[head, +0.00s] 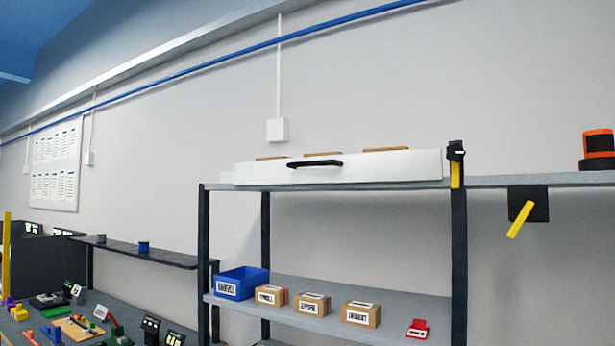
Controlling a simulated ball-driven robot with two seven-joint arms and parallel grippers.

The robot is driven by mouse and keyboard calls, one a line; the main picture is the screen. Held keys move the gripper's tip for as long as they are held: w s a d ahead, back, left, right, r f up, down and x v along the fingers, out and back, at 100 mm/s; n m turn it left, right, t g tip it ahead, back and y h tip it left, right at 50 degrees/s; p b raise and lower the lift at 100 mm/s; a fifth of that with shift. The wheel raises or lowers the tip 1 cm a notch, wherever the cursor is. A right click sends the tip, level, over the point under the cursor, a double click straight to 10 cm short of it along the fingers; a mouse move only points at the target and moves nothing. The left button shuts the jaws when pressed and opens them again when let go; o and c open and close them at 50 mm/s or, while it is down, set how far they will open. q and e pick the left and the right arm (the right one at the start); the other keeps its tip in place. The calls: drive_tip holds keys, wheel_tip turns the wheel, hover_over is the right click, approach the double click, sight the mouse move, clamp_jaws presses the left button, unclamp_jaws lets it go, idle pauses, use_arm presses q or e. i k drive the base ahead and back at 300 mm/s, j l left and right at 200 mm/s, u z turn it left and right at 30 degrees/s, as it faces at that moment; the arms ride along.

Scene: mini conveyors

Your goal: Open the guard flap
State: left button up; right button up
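A long white panel (380,166) with a black handle (315,163) stands along the top of the grey shelf; it looks like the guard flap. It is upright and appears closed. The brown tops of several boxes (386,149) show just above its upper edge, and the rest of them is hidden behind it. A black bracket with a yellow strip (455,175) is at the panel's right end. Neither of my grippers is in view.
The lower shelf (290,287) holds a blue bin (242,283), several labelled cartons (361,313) and a red tag (417,329). A yellow lever (520,219) hangs on a black plate at right, below an orange-black device (598,150). A cluttered bench (85,318) is at lower left.

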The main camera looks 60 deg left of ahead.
sight(420, 164)
drive_tip(key=u, duration=1.85)
